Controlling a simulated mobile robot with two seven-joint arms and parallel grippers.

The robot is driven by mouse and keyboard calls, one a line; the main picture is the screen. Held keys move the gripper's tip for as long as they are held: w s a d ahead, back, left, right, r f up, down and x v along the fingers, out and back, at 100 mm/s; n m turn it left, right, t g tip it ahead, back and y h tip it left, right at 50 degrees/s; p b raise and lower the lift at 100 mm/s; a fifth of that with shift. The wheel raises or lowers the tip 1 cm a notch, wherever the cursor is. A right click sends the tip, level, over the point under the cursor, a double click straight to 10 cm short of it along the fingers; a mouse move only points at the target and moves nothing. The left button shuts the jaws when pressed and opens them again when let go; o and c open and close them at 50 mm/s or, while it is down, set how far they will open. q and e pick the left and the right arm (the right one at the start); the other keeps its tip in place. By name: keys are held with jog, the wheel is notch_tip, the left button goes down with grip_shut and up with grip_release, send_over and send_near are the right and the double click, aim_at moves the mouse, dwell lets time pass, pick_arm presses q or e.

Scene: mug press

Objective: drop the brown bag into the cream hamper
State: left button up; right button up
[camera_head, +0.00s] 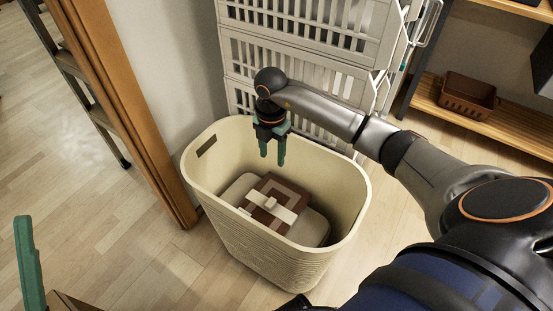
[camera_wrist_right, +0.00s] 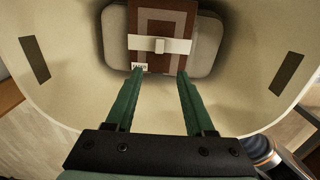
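The cream hamper (camera_head: 265,262) stands on the floor in the middle of the head view. The brown bag (camera_head: 287,190), with a pale band across it, lies inside the hamper on a grey-beige cushion-like thing (camera_head: 313,229). My right gripper (camera_head: 272,157) is over the hamper's opening, fingers pointing down and apart, with nothing between them. In the right wrist view the open fingers (camera_wrist_right: 155,88) appear in front of the bag (camera_wrist_right: 160,25), which lies beyond their tips. A green finger of my left gripper (camera_head: 29,262) shows at the left edge; its other finger is not clearly seen.
White slatted crates (camera_head: 300,45) are stacked right behind the hamper. A wooden post (camera_head: 135,110) stands at its left. A shelf at the right holds a brown basket (camera_head: 468,92). Open wood floor (camera_head: 120,235) lies at the left.

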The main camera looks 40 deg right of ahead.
jog(key=shift+o, duration=0.5)
pick_arm(q)
jog(key=w+a+f+n+g+y+p, duration=0.1)
jog(key=w+f+n+g+y, duration=0.1)
jog(key=f, duration=0.6)
jog(key=w+f+n+g+y+p, duration=0.2)
jog(key=w+f+n+y, duration=0.2)
jog(key=f+y, duration=0.3)
notch_tip(320, 180, down, 2)
jog(key=shift+w+a+f+n+g, duration=0.2)
jog(key=shift+a+n+g, duration=0.2)
jog(key=shift+n, duration=0.2)
pick_arm(e)
notch_tip(320, 180, up, 12)
jog(key=shift+r, duration=0.25)
jog(key=shift+a, duration=0.1)
